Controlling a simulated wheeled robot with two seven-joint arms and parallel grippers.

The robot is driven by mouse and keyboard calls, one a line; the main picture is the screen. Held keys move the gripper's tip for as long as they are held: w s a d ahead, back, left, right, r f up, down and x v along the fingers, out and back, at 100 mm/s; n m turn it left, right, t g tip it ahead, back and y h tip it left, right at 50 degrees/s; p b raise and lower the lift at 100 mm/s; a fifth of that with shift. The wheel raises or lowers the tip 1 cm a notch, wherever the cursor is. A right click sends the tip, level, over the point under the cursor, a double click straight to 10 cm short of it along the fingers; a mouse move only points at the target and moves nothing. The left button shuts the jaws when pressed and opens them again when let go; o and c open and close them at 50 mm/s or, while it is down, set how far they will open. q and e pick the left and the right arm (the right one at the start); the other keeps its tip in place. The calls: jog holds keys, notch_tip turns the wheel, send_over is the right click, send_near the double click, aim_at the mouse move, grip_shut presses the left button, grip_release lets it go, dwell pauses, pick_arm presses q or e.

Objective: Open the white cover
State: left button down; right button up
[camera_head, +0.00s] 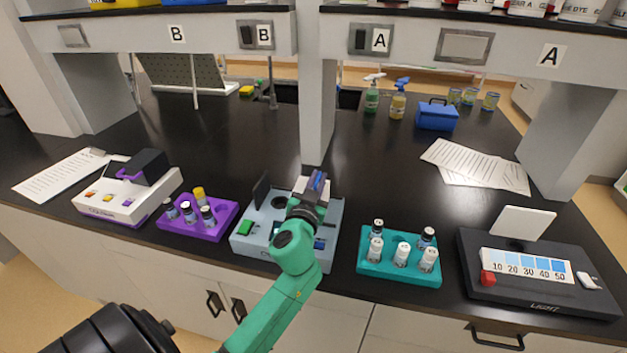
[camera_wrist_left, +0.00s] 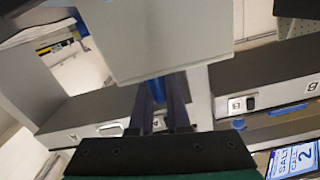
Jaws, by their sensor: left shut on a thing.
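The grey-blue device (camera_head: 243,245) stands in the middle of the black counter, with a green button and a round dark well. A white cover (camera_head: 299,184) shows at its right part, mostly hidden behind my gripper. In the left wrist view the cover (camera_wrist_left: 170,40) is a large pale panel, raised at an angle. My left gripper (camera_head: 318,182) is above the device's right half. It is shut on the cover's edge; its dark fingers (camera_wrist_left: 160,88) meet the panel's lower edge in the wrist view. The exact contact is partly hidden. My right gripper is not in view.
A dark cover (camera_head: 262,188) stands upright on the device's left. A purple rack (camera_head: 222,228) with vials is left, a teal rack (camera_head: 385,271) with vials right. A shelf post (camera_head: 318,100) rises close behind my gripper. A dark device (camera_head: 520,290) has its own raised white lid.

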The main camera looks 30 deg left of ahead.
pick_arm(q)
jog(key=c, duration=0.9)
grip_release()
jog(key=b+v, duration=0.5)
jog(key=v, duration=0.9)
jog(key=shift+s+d+f, duration=0.1)
jog(key=shift+s+f, duration=0.05)
jog(key=shift+s, duration=0.15)
